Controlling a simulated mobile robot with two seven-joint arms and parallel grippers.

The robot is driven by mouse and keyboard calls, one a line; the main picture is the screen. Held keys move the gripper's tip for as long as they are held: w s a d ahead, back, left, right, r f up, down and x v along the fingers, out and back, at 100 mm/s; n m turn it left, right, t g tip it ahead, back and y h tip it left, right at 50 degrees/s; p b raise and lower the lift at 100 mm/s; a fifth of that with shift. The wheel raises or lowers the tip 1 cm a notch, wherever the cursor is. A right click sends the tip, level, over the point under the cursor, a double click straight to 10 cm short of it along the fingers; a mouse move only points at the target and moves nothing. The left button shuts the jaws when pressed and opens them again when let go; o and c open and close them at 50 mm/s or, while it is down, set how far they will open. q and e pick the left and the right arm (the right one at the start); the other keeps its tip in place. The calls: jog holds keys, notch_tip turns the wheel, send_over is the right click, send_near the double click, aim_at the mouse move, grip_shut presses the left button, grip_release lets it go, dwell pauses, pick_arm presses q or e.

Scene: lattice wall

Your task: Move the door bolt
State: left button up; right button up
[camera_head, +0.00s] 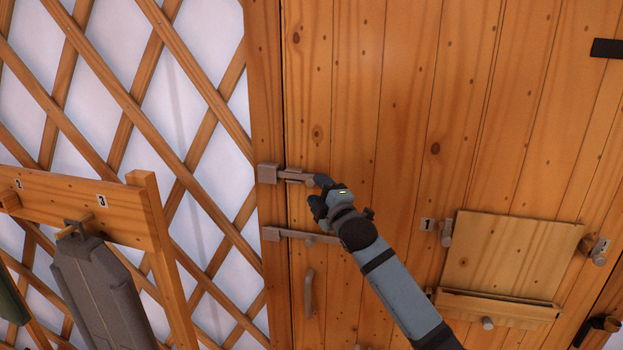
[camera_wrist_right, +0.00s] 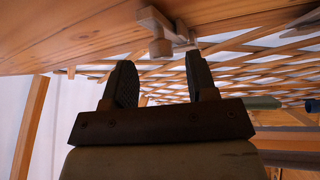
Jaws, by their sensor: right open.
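The wooden door (camera_head: 410,110) has two metal bolts near its left edge. The upper bolt (camera_head: 292,176) reaches from the door to a bracket (camera_head: 267,173) on the frame. The lower bolt (camera_head: 290,234) lies below it, its right end partly hidden by my arm. My right gripper (camera_head: 318,196) is at the right end of the upper bolt; the head view does not show whether they touch. In the right wrist view my right gripper (camera_wrist_right: 160,78) is open with nothing between its fingers, and a bolt knob (camera_wrist_right: 161,47) shows just beyond the fingertips. My left gripper is not in view.
A door handle (camera_head: 309,293) is below the bolts. A wooden hatch panel (camera_head: 512,255) with several pegs is at the lower right. A wooden rack (camera_head: 95,205) with a hanging grey case (camera_head: 105,290) stands at the left, before the lattice wall (camera_head: 165,110).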

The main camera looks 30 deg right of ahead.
aim_at(313, 185)
jog(key=shift+p+x, duration=0.35)
jog(key=shift+x, duration=1.65)
